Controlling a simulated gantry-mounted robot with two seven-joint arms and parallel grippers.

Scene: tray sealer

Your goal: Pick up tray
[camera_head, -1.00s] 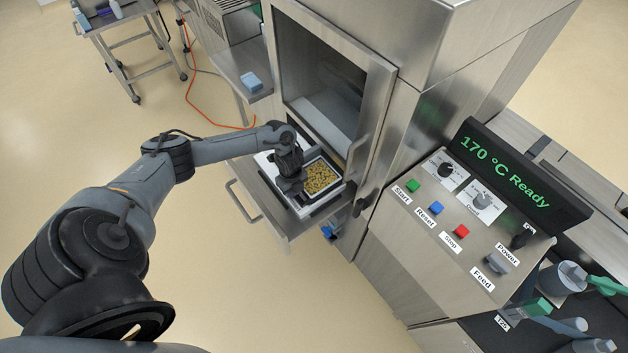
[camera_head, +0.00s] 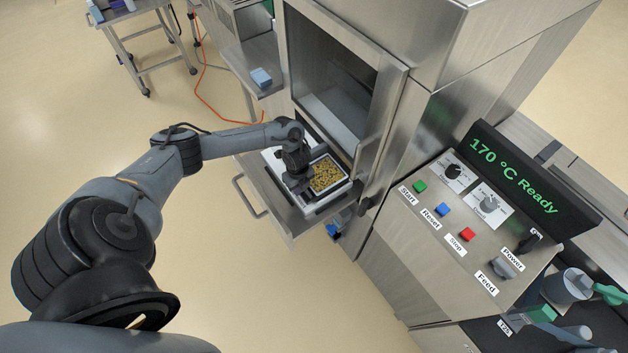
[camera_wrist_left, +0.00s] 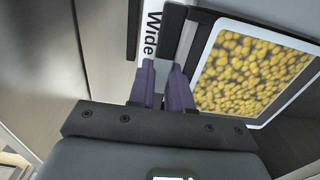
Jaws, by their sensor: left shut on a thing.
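The tray (camera_head: 344,186) has a pale rim and is filled with small yellow pieces. It sits at the pulled-out drawer in front of the machine's chamber. My left gripper (camera_head: 296,180) reaches down at the tray's left side. In the left wrist view, its purple fingers (camera_wrist_left: 163,88) are shut at the tray's near side, and the tray (camera_wrist_left: 207,58) extends to the right. The exact part between the fingers is hard to make out. A strip labelled "Wide" (camera_wrist_left: 152,32) lies just beyond the fingers. My right gripper is out of view.
The machine's chamber window (camera_head: 335,75) rises directly behind the tray. The drawer handle (camera_head: 246,197) sticks out front left. A control panel (camera_head: 455,225) with buttons and a "170 °C Ready" display stands right. Open floor is at left.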

